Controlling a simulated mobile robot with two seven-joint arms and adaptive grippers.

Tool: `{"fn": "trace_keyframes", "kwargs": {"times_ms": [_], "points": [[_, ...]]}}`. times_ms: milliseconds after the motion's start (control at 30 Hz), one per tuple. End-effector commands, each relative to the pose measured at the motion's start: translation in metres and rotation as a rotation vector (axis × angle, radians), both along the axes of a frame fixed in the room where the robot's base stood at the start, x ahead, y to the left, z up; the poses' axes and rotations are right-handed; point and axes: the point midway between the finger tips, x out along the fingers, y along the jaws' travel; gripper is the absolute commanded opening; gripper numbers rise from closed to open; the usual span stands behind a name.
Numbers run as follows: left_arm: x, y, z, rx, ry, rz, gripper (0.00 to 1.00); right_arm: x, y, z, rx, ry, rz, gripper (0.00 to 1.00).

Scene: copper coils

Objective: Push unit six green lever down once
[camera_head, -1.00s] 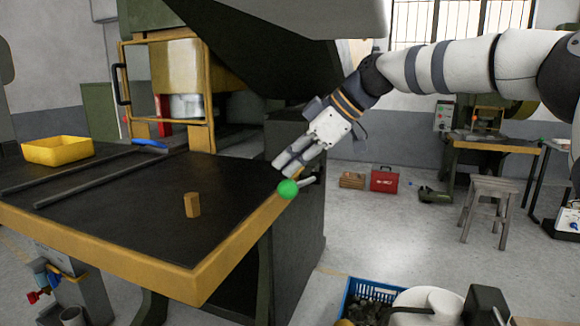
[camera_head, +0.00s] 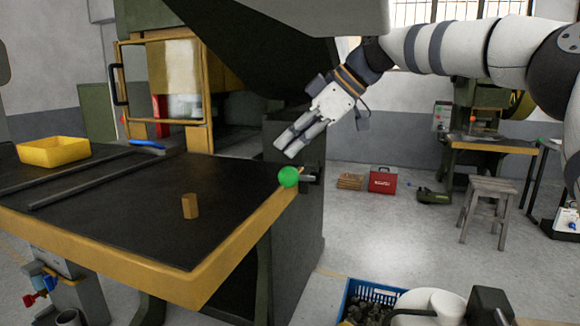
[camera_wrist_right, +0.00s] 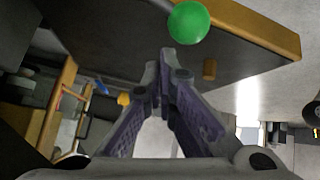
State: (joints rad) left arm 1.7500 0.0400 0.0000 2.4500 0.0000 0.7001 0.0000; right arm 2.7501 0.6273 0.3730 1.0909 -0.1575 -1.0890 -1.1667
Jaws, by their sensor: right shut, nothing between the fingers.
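The green lever knob (camera_head: 289,177) sits at the right edge of the dark table, on a short lever from the machine's side. My right gripper (camera_head: 284,147) is shut and empty. In the head view its fingertips are just above the knob, with a small gap in the picture. In the right wrist view the knob (camera_wrist_right: 189,22) appears beyond the closed fingertips (camera_wrist_right: 165,52). I cannot tell the exact depth between them. My left gripper is not in view.
The table (camera_head: 120,195) has a yellow front edge and carries a small wooden block (camera_head: 190,206) and a yellow tray (camera_head: 54,151). The large machine stands behind. A blue crate (camera_head: 370,296) is on the floor at the bottom right.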

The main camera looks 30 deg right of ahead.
Motion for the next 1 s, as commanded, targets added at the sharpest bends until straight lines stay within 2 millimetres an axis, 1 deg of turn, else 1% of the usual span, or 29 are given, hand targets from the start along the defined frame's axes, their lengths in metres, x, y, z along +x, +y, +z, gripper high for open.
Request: {"fn": "trace_keyframes", "kwargs": {"times_ms": [333, 533, 667, 1000], "points": [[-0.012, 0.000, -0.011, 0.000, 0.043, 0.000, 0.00, 0.011, -0.009, 0.028, -0.001, 0.003, -0.003, 0.00], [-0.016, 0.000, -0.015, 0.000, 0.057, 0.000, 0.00, 0.012, -0.012, 0.042, -0.001, 0.002, 0.000, 0.00], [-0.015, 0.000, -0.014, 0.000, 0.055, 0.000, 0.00, 0.011, -0.013, 0.045, 0.000, 0.000, 0.000, 0.00], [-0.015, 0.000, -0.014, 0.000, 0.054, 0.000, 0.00, 0.011, -0.013, 0.045, 0.000, 0.000, 0.000, 0.00]]}}
